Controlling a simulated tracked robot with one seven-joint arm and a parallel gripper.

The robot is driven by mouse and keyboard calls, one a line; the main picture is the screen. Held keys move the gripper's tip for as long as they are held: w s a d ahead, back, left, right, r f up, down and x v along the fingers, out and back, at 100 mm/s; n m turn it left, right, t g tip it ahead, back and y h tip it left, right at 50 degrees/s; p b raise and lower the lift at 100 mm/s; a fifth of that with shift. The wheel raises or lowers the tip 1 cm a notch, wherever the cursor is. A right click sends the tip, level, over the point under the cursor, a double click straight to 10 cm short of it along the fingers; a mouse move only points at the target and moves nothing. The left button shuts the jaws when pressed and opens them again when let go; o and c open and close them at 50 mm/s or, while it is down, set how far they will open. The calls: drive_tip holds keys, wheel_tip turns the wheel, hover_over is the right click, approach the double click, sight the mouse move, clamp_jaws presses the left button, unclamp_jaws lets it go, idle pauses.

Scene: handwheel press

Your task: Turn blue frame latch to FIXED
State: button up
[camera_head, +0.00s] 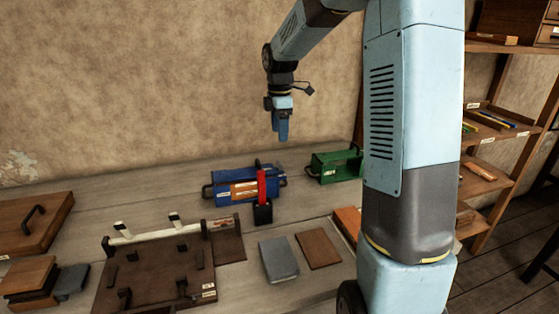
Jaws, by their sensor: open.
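The blue frame (231,190) stands on the bench near the centre, with dark handles at its ends and an orange-brown panel with a pale label on its front. A red upright piece (262,186), which may be its latch, stands at its right part above a black block (263,213). The latch's setting and any FIXED marking are too small to read. My gripper (282,138) points down in the air above the blue frame's right end, apart from it. Its jaws are open, with nothing seen between them.
A green frame (335,166) stands to the right, partly behind my arm. A dark brown fixture board (155,272) lies front left. A grey block (278,259) and a brown block (318,248) lie in front. Shelves (500,130) stand at right.

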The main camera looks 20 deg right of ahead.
sight(280, 163)
wheel_tip(280, 163, down, 11)
drive_tip(key=shift+f, duration=0.15)
idle(0.4)
drive_tip(key=c, duration=1.1)
drive_tip(key=shift+o, duration=0.2)
